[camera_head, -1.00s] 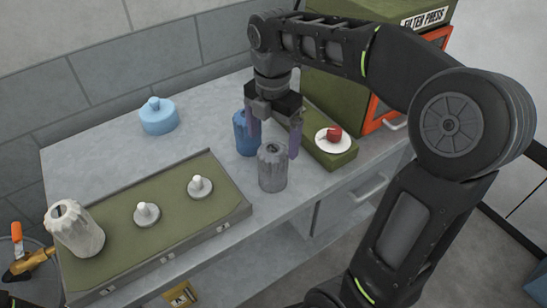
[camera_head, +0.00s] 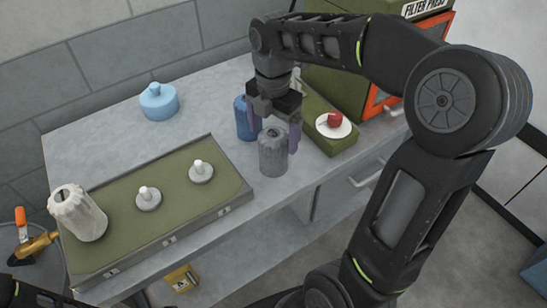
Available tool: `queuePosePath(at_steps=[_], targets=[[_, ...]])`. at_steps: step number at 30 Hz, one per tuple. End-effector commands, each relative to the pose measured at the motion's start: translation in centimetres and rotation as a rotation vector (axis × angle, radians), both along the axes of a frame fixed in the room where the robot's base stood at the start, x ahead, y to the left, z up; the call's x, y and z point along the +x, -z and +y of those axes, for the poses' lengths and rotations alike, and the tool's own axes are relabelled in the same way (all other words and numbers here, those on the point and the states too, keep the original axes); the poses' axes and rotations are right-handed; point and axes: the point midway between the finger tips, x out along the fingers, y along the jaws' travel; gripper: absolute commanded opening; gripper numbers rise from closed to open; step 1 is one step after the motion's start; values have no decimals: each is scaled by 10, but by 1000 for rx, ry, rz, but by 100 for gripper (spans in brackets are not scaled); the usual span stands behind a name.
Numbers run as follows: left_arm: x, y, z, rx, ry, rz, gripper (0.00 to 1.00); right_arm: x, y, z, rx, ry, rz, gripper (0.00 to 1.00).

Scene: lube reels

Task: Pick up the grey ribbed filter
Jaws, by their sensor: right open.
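The grey ribbed filter (camera_head: 273,156) stands upright on the bench, just right of the green tray. My right gripper (camera_head: 275,132) points down over it. Its jaws are open, with one purple-grey finger on each side of the filter's top. I cannot tell whether either finger touches it. A paler, off-white ribbed filter (camera_head: 79,216) stands tilted at the left end of the tray. My left gripper is not visible.
A blue canister (camera_head: 243,120) stands close behind the left finger. The green tray (camera_head: 185,207) holds two posts on discs. A green block carries a white plate with a red object (camera_head: 329,119). A blue lidded pot (camera_head: 158,102) sits behind.

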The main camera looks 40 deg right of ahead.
Motion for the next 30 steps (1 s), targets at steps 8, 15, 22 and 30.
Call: queuePosePath(at_steps=[8,15,22,30], targets=[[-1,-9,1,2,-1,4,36,0,38,-1,1,1,4,91],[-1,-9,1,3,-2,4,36,0,46,-1,1,0,1,91],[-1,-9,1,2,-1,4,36,0,45,-1,1,0,1,91],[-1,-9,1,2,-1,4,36,0,45,-1,1,0,1,87]])
